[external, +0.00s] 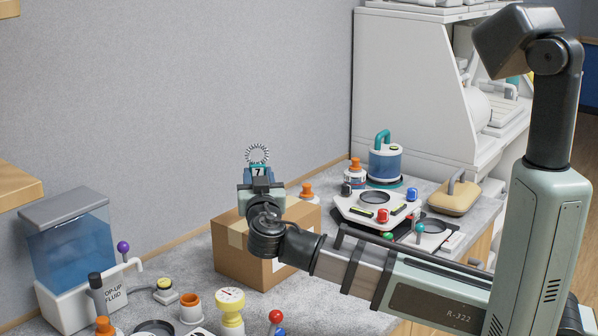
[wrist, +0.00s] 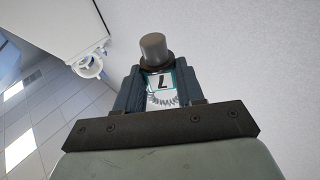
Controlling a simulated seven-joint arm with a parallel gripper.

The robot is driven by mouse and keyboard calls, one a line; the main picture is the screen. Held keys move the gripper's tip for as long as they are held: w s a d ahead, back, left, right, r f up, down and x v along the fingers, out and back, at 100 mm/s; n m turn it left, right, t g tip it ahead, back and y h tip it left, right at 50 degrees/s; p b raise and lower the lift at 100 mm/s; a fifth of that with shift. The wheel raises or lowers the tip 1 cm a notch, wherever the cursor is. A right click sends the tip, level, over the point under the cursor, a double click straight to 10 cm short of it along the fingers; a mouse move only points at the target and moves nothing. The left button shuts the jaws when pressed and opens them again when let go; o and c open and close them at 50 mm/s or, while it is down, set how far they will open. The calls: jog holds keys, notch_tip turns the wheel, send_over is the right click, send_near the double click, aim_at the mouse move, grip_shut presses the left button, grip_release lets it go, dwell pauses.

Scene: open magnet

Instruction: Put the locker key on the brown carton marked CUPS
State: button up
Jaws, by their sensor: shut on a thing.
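The locker key shows as a white tag marked 7 with a teal frame (external: 258,171) and a pale coil above it. In the wrist view the tag (wrist: 161,82) sits between the two dark fingers, with the coil next to it. My gripper (external: 260,181) is shut on the key and holds it up. The wrist view also shows my gripper (wrist: 158,88). The brown carton (external: 233,261) stands on the counter below my gripper, partly hidden by my wrist. Its CUPS marking is not visible. I cannot tell the exact height of the key above the carton.
A grey cylinder (wrist: 153,47) shows beside the tag; what it belongs to is unclear. Left of the carton stand a blue fluid tank (external: 70,247) and a yellow gauge (external: 230,306). Behind it are a white tray device (external: 352,208) and a blue canister (external: 385,164).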

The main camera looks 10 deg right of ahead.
jog(key=shift+f, duration=4.3)
jog(key=shift+f, duration=0.1)
jog(key=o, duration=1.1)
jog(key=s, duration=0.4)
jog(key=shift+s+f, duration=0.3)
jog(key=shift+s, duration=0.05)
notch_tip(320, 180, up, 5)
jog(key=shift+s+f, duration=0.1)
jog(key=shift+r, duration=1.05)
